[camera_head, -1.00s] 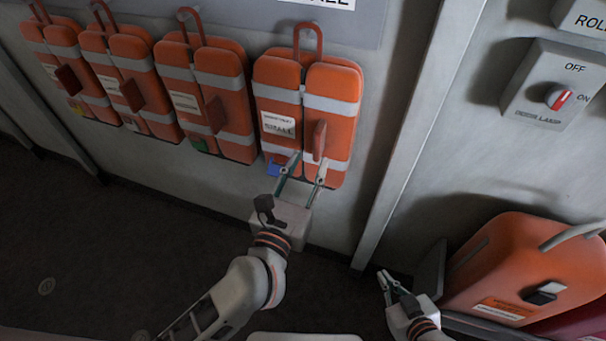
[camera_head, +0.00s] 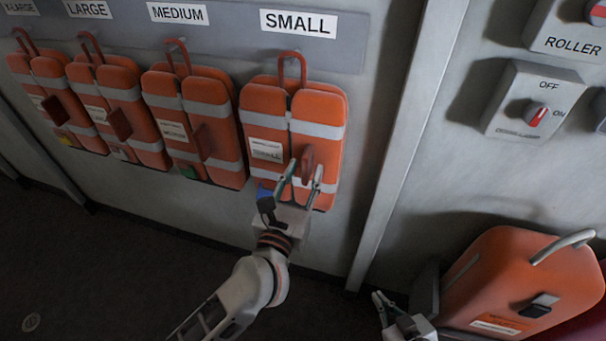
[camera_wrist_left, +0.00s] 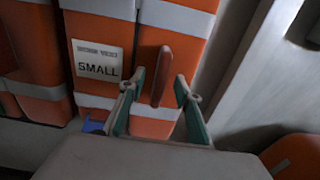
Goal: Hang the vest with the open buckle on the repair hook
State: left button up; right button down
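Several orange vests with grey bands hang in a row on the wall in the head view: the small vest (camera_head: 264,110), medium vest (camera_head: 208,95), large vest (camera_head: 119,82) and x-large vest (camera_head: 47,68). Each hangs from a red-brown loop and has a dark red tab on its front. My left gripper (camera_head: 303,178) is open in front of the small vest. In the left wrist view its fingers (camera_wrist_left: 161,88) stand on either side of the small vest's tab (camera_wrist_left: 162,72), not closed on it. My right gripper (camera_head: 382,299) is open and empty, low in the picture. I cannot make out an open buckle or the repair hook.
An orange case (camera_head: 505,265) with a grey handle and black latch stands at the lower right. A wall post (camera_head: 405,140) separates the vests from a switch box (camera_head: 528,100). The dark floor (camera_head: 120,270) below the vests is clear.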

aim_at(304, 164)
pick_arm(q)
grip_shut()
jog(key=shift+r, duration=0.2)
jog(key=shift+r+p, duration=1.25)
jog(key=shift+r, duration=0.05)
jog(key=shift+v, duration=4.45)
